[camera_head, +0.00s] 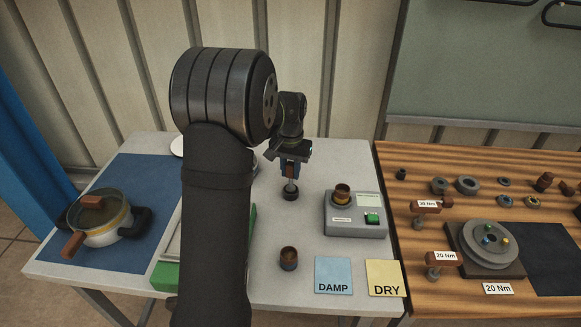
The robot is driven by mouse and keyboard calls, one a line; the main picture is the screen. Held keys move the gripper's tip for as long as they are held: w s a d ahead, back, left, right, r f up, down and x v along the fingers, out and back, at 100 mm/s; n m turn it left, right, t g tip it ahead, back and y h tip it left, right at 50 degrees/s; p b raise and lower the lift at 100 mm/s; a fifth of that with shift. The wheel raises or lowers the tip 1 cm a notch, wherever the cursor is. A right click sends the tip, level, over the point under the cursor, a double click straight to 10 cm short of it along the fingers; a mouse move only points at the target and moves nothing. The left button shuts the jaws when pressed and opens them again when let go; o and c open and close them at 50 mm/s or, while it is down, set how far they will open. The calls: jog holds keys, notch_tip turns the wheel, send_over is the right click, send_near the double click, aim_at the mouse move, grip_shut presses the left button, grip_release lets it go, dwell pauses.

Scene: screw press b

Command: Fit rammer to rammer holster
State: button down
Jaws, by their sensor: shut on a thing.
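My gripper (290,162) points down over the white table, to the right of my arm. It is shut on a small tool, seemingly the rammer (291,193), with a wooden upper part, a short light shaft and a round dark foot. The rammer hangs upright; whether its foot touches the table is unclear. I cannot tell for sure which thing is the rammer holster. A small brown cup with a dark base (289,260) stands on the table in front of the rammer. A similar brown cup (342,193) sits on the grey box at right.
The grey box (355,225) has a green button. Blue DAMP (333,275) and yellow DRY (384,278) cards lie at the front. A lidded pot (100,218) stands on a blue mat at left. A wooden bench (415,270) with several parts adjoins at right. My arm hides the table's middle-left.

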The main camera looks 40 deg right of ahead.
jog(key=shift+f, duration=0.5)
jog(key=shift+f, duration=0.15)
dwell(0.5)
jog(key=shift+f, duration=0.2)
jog(key=c, duration=1.1)
grip_release()
notch_tip(320, 180, up, 18)
jog(key=shift+f, duration=0.25)
